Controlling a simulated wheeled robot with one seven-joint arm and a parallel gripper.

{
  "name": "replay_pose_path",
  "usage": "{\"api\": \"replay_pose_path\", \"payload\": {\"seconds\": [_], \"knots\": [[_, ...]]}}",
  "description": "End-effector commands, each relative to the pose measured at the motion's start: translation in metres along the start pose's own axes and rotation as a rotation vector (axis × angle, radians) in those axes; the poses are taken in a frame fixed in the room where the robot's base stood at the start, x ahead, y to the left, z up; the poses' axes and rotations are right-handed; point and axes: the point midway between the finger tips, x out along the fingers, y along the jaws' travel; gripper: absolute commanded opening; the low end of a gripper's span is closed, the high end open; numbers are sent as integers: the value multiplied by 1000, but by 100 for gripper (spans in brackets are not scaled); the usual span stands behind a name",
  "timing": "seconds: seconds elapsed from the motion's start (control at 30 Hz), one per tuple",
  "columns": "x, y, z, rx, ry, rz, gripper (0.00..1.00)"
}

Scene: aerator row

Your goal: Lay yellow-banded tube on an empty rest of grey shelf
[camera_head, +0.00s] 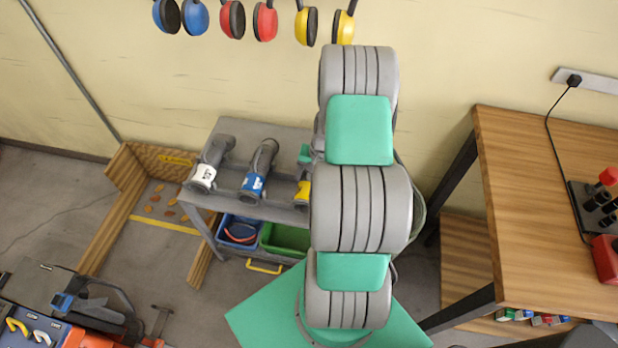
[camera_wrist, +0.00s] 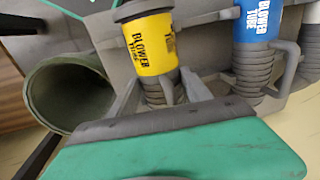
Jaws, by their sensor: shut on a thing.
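The yellow-banded tube (camera_head: 303,193) is at the right part of the grey shelf (camera_head: 228,127), largely hidden behind my arm. In the wrist view its yellow band (camera_wrist: 150,45) reads "BLOWER TUBE" and its ribbed grey end is between my fingers. My gripper (camera_wrist: 160,92) is shut on this tube. In the head view only a small green part of my gripper (camera_head: 305,153) shows. Whether the tube touches the shelf cannot be told. A white-banded tube (camera_head: 205,172) and a blue-banded tube (camera_head: 255,184) lie on the shelf to its left. Any empty rest is hidden.
A blue bin (camera_head: 238,231) and a green bin (camera_head: 285,239) sit below the shelf top. A dark olive open-mouthed container (camera_wrist: 68,92) stands beside the shelf. A wooden table (camera_head: 545,210) is at the right. Ear defenders (camera_head: 265,22) hang on the wall above.

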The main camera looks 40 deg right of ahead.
Motion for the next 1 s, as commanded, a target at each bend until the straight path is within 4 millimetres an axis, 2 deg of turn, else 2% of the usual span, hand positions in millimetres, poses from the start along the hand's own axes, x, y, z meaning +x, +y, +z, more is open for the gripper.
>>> {"api": "replay_pose_path", "payload": {"seconds": [0.13, 0.17, 0.4, 0.47, 0.73, 0.87, 1.0], "knots": [[0, 0, 0, 0, 1, 0, 4], [0, 0, 0, 0, 1, 0, 59], [0, 0, 0, 0, 0, 0, 79], [0, 0, 0, 0, 0, 0, 82], [-3, 0, 0, 0, 0, 0, 82], [-22, 0, -1, 0, 4, -1, 82], [-52, 0, -1, 0, 5, 0, 82]]}}
